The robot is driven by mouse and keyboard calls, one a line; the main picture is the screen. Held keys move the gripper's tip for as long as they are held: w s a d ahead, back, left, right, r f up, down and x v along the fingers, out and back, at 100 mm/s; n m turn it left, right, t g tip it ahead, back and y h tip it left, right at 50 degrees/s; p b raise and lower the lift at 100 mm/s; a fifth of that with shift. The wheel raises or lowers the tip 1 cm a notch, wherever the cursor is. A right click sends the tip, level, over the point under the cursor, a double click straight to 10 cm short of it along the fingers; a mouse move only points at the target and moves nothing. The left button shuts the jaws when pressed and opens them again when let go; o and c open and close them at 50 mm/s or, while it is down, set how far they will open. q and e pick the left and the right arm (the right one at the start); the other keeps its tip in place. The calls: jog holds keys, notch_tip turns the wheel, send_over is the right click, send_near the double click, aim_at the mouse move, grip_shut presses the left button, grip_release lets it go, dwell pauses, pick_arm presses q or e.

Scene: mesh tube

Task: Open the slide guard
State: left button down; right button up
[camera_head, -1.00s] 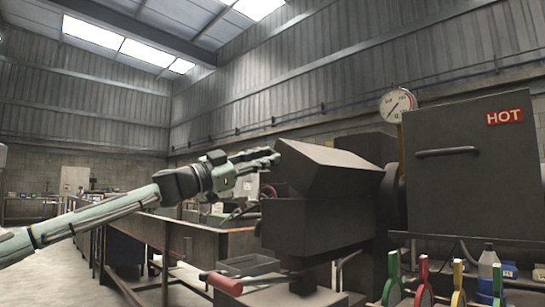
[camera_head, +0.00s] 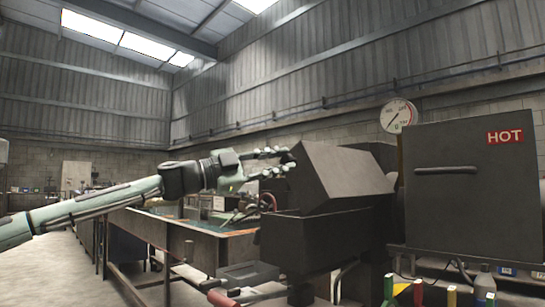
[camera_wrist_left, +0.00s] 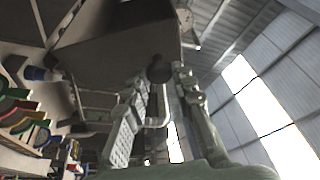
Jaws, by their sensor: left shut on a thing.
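The slide guard (camera_head: 345,177) is a dark grey angular cover in the head view. It sits tilted over a dark open-topped box (camera_head: 325,238), with a gap along its left side. My left gripper (camera_head: 284,161) is at the guard's upper left edge, shut on the guard. The guard also shows as a dark panel in the left wrist view (camera_wrist_left: 115,45), with a round dark knob (camera_wrist_left: 158,70) by the fingertips of my left gripper (camera_wrist_left: 160,85). The exact contact is hard to make out. My right gripper is not in view.
A red-handled lever (camera_head: 222,298) lies below the box. Coloured handles (camera_head: 418,292) stand at the lower right. A long workbench (camera_head: 185,232) is behind my left arm.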

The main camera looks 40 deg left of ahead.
pick_arm(q)
jog(key=d+m+g+p, duration=0.1)
jog(key=d+m, duration=0.1)
jog(key=d+m+p, duration=0.2)
jog(key=d, duration=0.1)
jog(key=shift+s+r+m+g, duration=0.15)
jog(key=shift+m+g, duration=0.15)
jog(key=shift+g, duration=0.1)
jog(key=shift+d+f+m+p, duration=0.2)
jog(key=shift+d+m+p, duration=0.2)
jog(key=shift+d+m, duration=0.1)
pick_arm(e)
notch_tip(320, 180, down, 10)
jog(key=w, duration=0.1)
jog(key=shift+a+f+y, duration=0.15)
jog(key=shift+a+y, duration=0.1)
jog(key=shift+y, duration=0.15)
pick_arm(q)
jog(key=c, duration=1.3)
grip_release()
jog(key=shift+s, duration=0.1)
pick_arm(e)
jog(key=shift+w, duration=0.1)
